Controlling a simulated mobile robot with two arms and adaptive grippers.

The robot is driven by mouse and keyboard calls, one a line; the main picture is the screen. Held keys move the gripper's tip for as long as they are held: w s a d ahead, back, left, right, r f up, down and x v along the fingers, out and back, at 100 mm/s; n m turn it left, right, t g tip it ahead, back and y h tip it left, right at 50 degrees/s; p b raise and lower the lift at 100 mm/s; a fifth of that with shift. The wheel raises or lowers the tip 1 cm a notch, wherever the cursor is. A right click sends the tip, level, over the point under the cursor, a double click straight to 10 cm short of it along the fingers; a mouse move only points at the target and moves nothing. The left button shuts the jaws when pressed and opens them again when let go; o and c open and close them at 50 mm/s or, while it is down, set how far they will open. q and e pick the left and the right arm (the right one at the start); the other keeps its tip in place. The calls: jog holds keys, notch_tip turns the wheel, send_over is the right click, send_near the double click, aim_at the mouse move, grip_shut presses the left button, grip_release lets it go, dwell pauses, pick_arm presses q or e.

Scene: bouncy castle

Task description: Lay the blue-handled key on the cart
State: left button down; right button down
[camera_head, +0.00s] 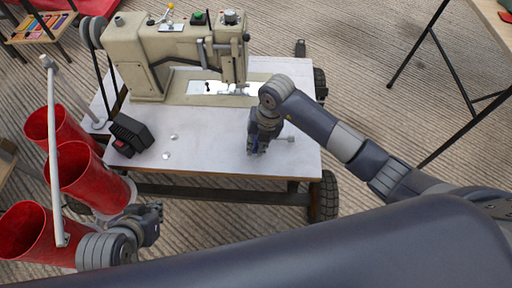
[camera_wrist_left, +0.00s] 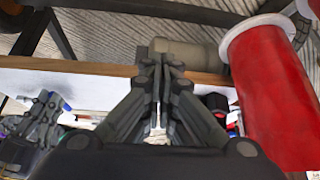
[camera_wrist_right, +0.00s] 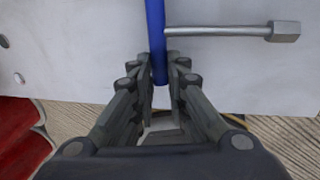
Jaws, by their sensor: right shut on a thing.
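The blue-handled key (camera_wrist_right: 156,38) is between the fingertips of my right gripper (camera_wrist_right: 159,82), which is shut on its blue handle. Its metal shaft, with a hexagonal end, points right in the right wrist view. In the head view the hexagonal end of the key (camera_head: 290,139) shows just right of my right gripper (camera_head: 257,150), over the front right part of the white cart top (camera_head: 210,152). I cannot tell whether the key touches the top. My left gripper (camera_wrist_left: 160,68) looks shut and empty, in front of the cart's left side, near the red tubes.
A beige sewing machine (camera_head: 165,60) fills the back of the cart. A black box (camera_head: 131,133) and small silvery discs (camera_head: 166,155) are at the left. Red tubes (camera_head: 88,172) stand left of the cart. The front middle of the top is clear.

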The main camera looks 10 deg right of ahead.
pick_arm(q)
jog(key=shift+w+d+r+t, duration=0.2)
jog(key=shift+w+r+t, duration=0.1)
jog(key=shift+w, duration=0.25)
jog(key=shift+w+d+r+t, duration=0.2)
jog(key=shift+w+t, duration=0.1)
jog(key=shift+w, duration=0.25)
pick_arm(e)
jog(key=shift+f, duration=0.7)
pick_arm(q)
jog(key=shift+w, duration=0.1)
pick_arm(e)
jog(key=shift+f, duration=0.1)
jog(key=c, duration=1.6)
grip_release()
pick_arm(q)
jog(key=shift+r, duration=0.1)
